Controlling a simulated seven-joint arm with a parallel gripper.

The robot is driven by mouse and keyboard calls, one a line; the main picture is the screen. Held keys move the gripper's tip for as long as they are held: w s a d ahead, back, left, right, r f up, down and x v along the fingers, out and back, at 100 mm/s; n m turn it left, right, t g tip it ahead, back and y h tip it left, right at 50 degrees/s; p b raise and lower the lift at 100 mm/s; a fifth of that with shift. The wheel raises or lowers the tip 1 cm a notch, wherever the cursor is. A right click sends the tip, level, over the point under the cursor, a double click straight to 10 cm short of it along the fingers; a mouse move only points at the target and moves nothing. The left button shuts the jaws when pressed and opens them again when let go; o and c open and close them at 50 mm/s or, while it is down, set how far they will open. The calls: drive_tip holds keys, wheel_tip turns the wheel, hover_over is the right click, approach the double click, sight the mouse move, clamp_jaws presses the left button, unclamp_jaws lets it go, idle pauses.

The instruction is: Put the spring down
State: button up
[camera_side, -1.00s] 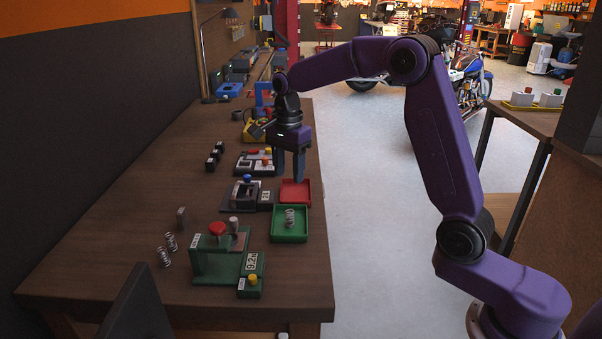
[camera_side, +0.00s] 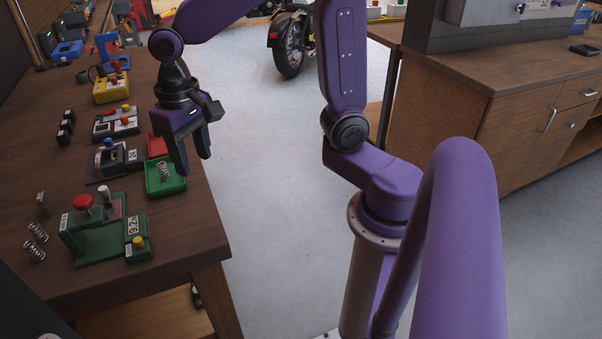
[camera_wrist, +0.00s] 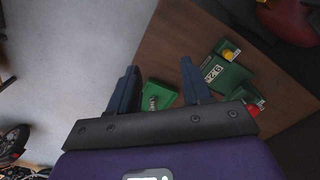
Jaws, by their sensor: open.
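A silver coil spring (camera_side: 163,171) stands in the green tray (camera_side: 168,191) near the right edge of the workbench. My gripper (camera_side: 194,161) is open and empty. Its fingers point down beside and partly in front of the tray's right side; their height over it is hard to judge. In the wrist view, my gripper (camera_wrist: 158,66) has its fingers spread, with the green tray (camera_wrist: 168,98) and the spring (camera_wrist: 153,103) showing between them, apart from both fingers. Two more springs (camera_side: 38,233) lie at the bench's left.
A green press fixture (camera_side: 95,235) with a red knob stands in front of the tray. A red tray (camera_side: 157,144) sits behind it, and a dark fixture (camera_side: 115,160) is to its left. Open floor (camera_side: 270,200) lies right of the bench.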

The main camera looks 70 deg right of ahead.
drive_tip(key=s+d+f+n, duration=0.1)
drive_tip(key=s+d+n, duration=0.1)
drive_tip(key=s+n, duration=0.5)
drive_tip(key=s+d+f+n, duration=0.2)
drive_tip(key=s+n, duration=0.5)
drive_tip(key=s, duration=0.5)
drive_tip(key=shift+d+f, duration=0.2)
drive_tip(key=shift+d, duration=0.3)
